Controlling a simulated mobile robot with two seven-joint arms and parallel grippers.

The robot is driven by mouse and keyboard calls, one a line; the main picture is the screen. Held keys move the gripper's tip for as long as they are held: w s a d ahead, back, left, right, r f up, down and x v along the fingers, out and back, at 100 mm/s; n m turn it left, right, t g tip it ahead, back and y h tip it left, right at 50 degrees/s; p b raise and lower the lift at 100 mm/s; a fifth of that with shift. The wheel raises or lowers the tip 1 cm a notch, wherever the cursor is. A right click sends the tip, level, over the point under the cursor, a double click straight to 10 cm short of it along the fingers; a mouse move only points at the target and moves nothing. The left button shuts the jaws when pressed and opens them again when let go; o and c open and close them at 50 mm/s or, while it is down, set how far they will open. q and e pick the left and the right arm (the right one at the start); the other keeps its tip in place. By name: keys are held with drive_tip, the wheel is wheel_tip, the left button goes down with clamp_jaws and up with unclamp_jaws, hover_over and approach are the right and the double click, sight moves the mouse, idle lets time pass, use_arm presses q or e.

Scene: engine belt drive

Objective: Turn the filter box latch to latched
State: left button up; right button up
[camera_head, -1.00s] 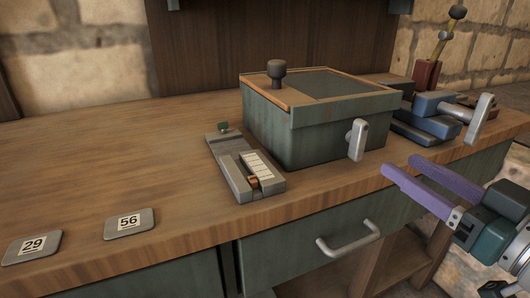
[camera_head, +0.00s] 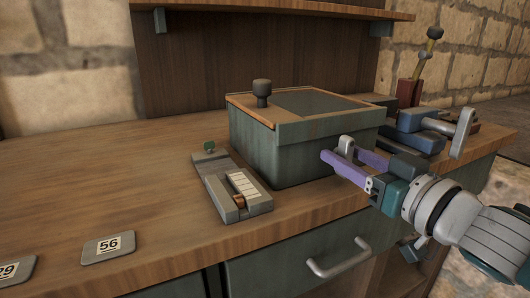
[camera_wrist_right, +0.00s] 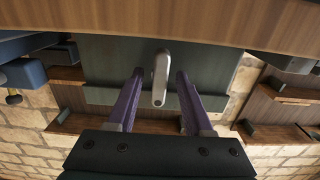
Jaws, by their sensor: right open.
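The filter box (camera_head: 290,150) is a dark green box with a wooden-edged lid and a dark knob on top, standing on the bench. Its latch (camera_head: 347,143) is a grey metal lever on the box's front face, standing roughly upright, its lower part hidden by a finger. My right gripper (camera_head: 340,154) is open, with its purple fingers on either side of the latch. The right wrist view shows the latch (camera_wrist_right: 161,78) between the two fingers (camera_wrist_right: 159,73), with gaps on both sides. I cannot see my left gripper.
A grey slider unit (camera_head: 232,187) lies left of the box. Number plates, one reading 56 (camera_head: 108,246), lie at the front left. A blue clamp-like device (camera_head: 428,130) with a grey handle stands to the right. A drawer handle (camera_head: 340,259) juts out below the bench edge.

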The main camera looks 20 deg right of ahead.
drive_tip(key=shift+c, duration=0.3)
clamp_jaws()
drive_tip(key=shift+n, duration=0.3)
drive_tip(key=n, duration=0.3)
drive_tip(key=shift+n+p, duration=0.3)
drive_tip(key=n, duration=0.4)
drive_tip(key=shift+a, duration=0.15)
drive_tip(key=n, duration=0.5)
drive_tip(key=n+b, duration=0.1)
drive_tip(key=n, duration=0.3)
drive_tip(key=shift+f+n, duration=0.1)
drive_tip(key=shift+n, duration=0.3)
